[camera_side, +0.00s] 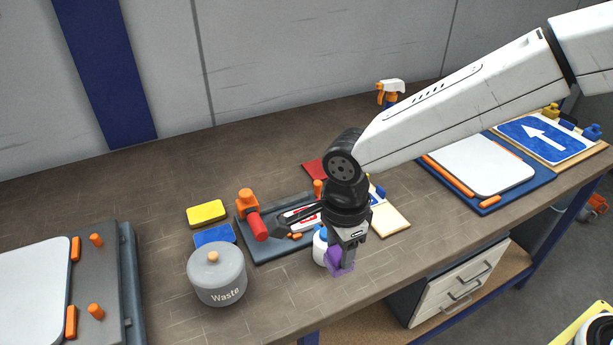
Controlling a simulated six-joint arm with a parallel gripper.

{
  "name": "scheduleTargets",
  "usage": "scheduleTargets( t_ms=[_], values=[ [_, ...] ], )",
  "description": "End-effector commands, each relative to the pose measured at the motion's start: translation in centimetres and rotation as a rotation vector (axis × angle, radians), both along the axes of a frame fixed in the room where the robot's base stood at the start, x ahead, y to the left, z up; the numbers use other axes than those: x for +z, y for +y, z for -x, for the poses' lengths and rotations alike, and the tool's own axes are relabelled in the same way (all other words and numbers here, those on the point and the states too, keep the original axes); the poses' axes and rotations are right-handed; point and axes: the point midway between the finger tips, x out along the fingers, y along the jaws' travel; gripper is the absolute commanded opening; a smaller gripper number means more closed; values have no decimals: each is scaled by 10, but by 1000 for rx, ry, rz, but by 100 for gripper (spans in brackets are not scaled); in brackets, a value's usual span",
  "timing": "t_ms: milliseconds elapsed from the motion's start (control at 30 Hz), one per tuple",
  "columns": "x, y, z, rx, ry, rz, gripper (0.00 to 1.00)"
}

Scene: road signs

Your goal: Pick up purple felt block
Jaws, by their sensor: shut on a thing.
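The purple felt block (341,268) is near the front edge of the workbench, at the lower end of my gripper (342,257). My gripper points down and is shut on the block. The fingers hide part of the block. I cannot tell whether the block touches the bench or hangs just above it.
A white bottle (320,246) stands right beside my gripper, partly hidden. A grey Waste pot (217,274) stands to the left, with blue (214,236) and yellow (206,213) blocks behind it. A dark tray (262,248) with a red-and-orange tool (252,215) lies behind.

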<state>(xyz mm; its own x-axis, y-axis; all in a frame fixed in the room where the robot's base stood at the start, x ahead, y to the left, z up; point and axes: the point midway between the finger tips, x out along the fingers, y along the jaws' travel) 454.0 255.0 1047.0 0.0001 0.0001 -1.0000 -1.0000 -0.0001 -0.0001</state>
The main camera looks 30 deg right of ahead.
Motion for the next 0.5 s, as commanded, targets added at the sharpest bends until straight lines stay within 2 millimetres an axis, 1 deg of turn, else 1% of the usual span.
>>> scheduleTargets(
  t_ms=[200, 500],
  values=[
    [3, -3, 5, 0, 0, 0, 0],
    [3, -3, 6, 0, 0, 0, 0]
  ],
)
